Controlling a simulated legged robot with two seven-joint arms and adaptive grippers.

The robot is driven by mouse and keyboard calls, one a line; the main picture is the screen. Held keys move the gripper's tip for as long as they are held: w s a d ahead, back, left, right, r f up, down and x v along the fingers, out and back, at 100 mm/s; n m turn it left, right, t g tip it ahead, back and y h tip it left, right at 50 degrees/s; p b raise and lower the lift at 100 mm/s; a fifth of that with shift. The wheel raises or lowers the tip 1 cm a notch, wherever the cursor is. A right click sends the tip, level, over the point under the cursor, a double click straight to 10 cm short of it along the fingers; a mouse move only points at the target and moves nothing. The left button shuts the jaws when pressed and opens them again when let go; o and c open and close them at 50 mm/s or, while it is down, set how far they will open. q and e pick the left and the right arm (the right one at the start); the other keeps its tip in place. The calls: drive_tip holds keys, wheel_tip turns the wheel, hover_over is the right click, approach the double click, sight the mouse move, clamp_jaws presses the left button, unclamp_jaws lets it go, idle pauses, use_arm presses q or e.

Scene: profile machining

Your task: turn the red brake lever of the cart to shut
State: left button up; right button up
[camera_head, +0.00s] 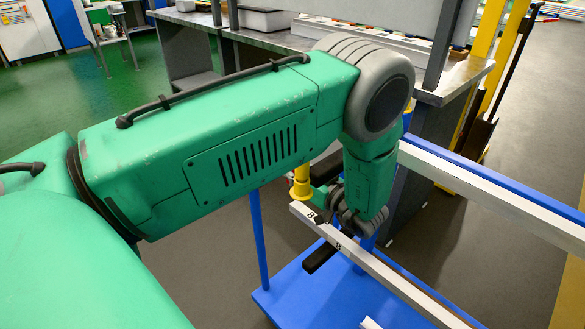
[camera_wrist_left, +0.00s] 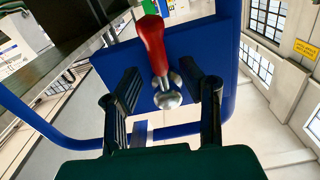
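The red brake lever (camera_wrist_left: 154,45) shows in the left wrist view, mounted by a round metal pivot (camera_wrist_left: 167,99) on a blue plate (camera_wrist_left: 112,60) of the cart. My left gripper (camera_wrist_left: 162,82) is open, with one black finger on each side of the lever and pivot. I see gaps on both sides and no clear contact. In the head view my green left arm reaches across to the blue cart (camera_head: 310,295), and the lever cannot be made out there. My right gripper is out of view.
Long pale profiles (camera_head: 395,283) lie along the cart, close to my left wrist. A yellow post part (camera_head: 302,183) stands beside the wrist. A grey workbench (camera_head: 285,38) with trays is behind the arm. Grey floor (camera_head: 465,255) is open at the right.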

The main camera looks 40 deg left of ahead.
use_arm(q)
drive_tip(key=shift+a, duration=0.95)
drive_tip(key=shift+c, duration=0.3)
clamp_jaws()
drive_tip(key=shift+a, duration=0.15)
